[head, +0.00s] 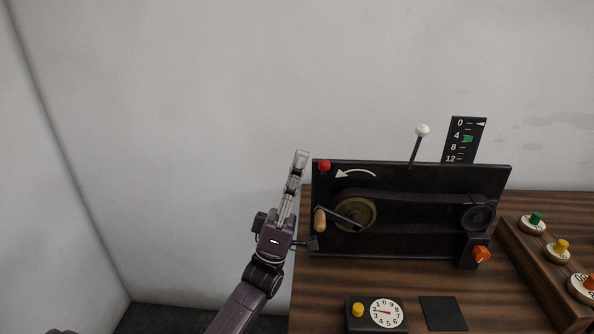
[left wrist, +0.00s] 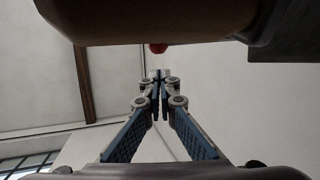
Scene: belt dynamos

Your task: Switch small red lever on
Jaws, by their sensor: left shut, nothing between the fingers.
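The small red lever shows as a red ball knob (head: 324,165) at the upper left corner of a black upright panel (head: 415,243). It also shows in the left wrist view as a red tip (left wrist: 158,47), partly hidden behind a large brown shape. My left gripper (head: 299,156) is shut and empty, pointing up just left of the panel's left edge. Its fingertips are a little left of and above the red knob, with a visible gap. In the left wrist view the closed fingertips (left wrist: 159,76) are below the red tip. My right gripper is out of view.
A wheel (head: 355,212) with a wooden crank handle (head: 320,220) is on the panel near my left wrist. A white-knobbed lever (head: 422,131), scale (head: 459,146) and orange knob (head: 481,254) are to the right. A dial box (head: 386,312) stands in front.

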